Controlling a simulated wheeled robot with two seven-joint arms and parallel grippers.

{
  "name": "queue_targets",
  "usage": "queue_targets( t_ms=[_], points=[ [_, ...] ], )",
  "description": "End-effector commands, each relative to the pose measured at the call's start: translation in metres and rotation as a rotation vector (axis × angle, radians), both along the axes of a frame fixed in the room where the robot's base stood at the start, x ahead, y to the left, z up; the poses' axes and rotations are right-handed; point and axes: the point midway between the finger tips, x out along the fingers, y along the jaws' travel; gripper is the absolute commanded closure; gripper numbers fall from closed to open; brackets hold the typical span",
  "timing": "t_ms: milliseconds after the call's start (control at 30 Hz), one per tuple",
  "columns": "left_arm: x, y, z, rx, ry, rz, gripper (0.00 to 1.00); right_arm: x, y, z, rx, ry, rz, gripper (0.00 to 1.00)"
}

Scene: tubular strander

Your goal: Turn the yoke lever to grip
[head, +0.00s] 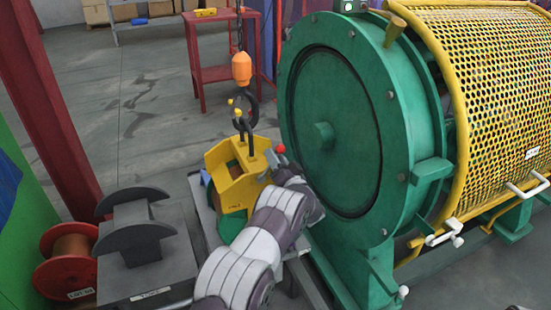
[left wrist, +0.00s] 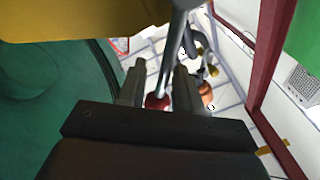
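The yellow yoke (head: 237,182) hangs under a black hook (head: 243,108) with an orange block (head: 242,68), left of the green machine drum. Its lever shows in the left wrist view as a grey rod (left wrist: 174,48) with a red knob (left wrist: 157,103); the red knob also shows in the head view (head: 281,149). My left gripper (head: 274,160) is at the yoke's right side. In the left wrist view my left gripper (left wrist: 158,88) has its fingers apart, with the rod and knob between them; contact cannot be told. My right gripper is not in view.
The green drum (head: 335,130) stands close right of my left arm, with a yellow mesh guard (head: 490,80) beyond. A grey cradle (head: 140,240) and a red spool (head: 68,270) stand at left. A red table (head: 215,75) is behind. Open floor (head: 130,110) lies at back left.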

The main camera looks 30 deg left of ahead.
Motion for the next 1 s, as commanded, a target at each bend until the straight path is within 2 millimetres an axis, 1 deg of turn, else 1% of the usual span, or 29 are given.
queue_targets(
  t_ms=[67,167,400,500,600,733,1000],
  points=[
    [-0.002,-0.003,0.0,0.0,0.0,-0.001,0.66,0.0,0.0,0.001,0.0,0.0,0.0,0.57],
    [-0.01,-0.016,-0.003,-0.001,0.001,-0.002,0.66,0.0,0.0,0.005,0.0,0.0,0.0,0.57],
    [-0.048,-0.068,-0.018,0.001,0.005,-0.005,0.66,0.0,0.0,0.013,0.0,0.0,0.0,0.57],
    [-0.06,-0.085,-0.023,0.001,0.003,-0.004,0.66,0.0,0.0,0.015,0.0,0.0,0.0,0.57],
    [-0.068,-0.096,-0.026,0.0,0.002,-0.003,0.66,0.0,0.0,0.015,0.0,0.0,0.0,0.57],
    [-0.073,-0.101,-0.029,0.001,0.001,-0.001,0.66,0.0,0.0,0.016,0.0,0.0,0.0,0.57],
    [-0.073,-0.101,-0.029,0.0,0.001,-0.001,0.66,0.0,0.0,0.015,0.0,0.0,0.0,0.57]
  ],
)
